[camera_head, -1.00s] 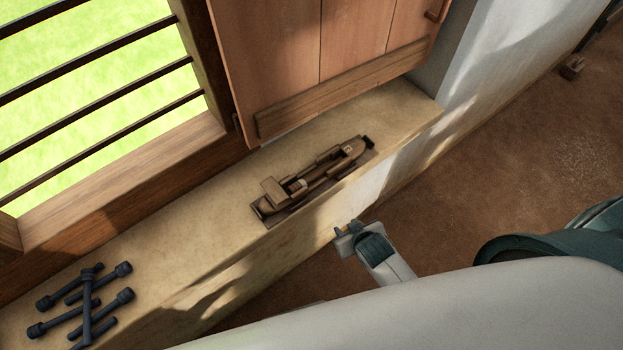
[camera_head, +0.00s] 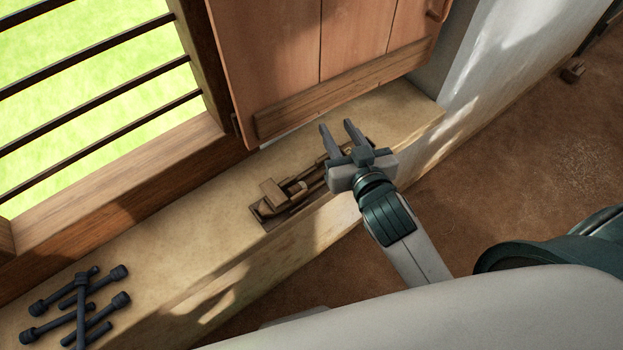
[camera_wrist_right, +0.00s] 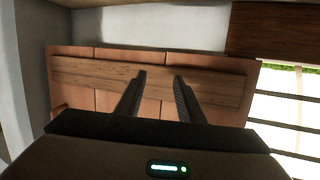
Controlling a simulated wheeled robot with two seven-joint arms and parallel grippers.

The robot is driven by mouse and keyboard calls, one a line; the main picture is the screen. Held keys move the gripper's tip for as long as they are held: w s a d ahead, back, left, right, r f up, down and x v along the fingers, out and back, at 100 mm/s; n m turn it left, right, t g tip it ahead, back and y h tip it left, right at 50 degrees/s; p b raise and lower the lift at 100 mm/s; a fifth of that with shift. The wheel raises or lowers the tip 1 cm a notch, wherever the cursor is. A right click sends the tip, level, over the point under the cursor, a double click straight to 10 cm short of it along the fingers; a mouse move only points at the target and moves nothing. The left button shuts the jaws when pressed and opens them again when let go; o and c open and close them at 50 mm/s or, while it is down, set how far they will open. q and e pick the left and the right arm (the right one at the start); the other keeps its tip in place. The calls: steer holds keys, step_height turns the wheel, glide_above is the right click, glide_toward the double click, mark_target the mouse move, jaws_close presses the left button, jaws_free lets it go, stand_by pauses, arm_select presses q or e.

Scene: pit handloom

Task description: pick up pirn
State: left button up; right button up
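Several dark pirns (camera_head: 80,303) lie in a loose, crossed pile on the stone window sill (camera_head: 190,225), at the lower left of the head view. My right gripper (camera_head: 341,128) is over the right part of the sill, well away from the pirns. Its two fingers are apart with nothing between them. In the right wrist view the open fingers (camera_wrist_right: 160,82) point toward the wooden shutter. No pirn shows in that view. My left gripper is not in view.
A wooden shuttle-like tool (camera_head: 285,197) lies on the sill, partly hidden behind my right gripper. A wooden shutter (camera_head: 290,50) stands above the sill. A barred window (camera_head: 95,90) is at left. The sill between tool and pirns is clear.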

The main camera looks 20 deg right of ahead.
steer(key=w+a+r+n+t+y, duration=0.1)
steer(key=a+r+n+t+y, duration=0.35)
steer(key=r, duration=0.65)
steer(key=a+r+n+t+y, duration=0.1)
steer(key=a+r+t+y, duration=0.1)
steer(key=a+r+y, duration=0.7)
steer(key=s+a+r+n+g+y, duration=0.5)
steer(key=r+n+g+y, duration=0.2)
steer(key=n+y, duration=0.15)
steer(key=s+a+f+n+g+h, duration=0.1)
steer(key=s+a+f+n+g, duration=0.2)
steer(key=s+a+n+g, duration=0.45)
steer(key=s+a+f+n+g+h, duration=0.15)
steer(key=s+n+g, duration=0.25)
steer(key=n+g, duration=0.5)
step_height(320, 180, down, 12)
steer(key=d+f+m+g+h, duration=0.1)
steer(key=d+m+g+h, duration=0.15)
steer(key=h, duration=0.45)
steer(key=w+d+f+m+t+h, duration=0.2)
steer(key=w+d+h, duration=0.4)
steer(key=d, duration=0.3)
steer(key=w+d+f+m+t+h, duration=0.3)
steer(key=w+d+h, duration=0.3)
steer(key=d, duration=0.3)
steer(key=shift+w+f, duration=0.5)
steer(key=shift+f, duration=0.35)
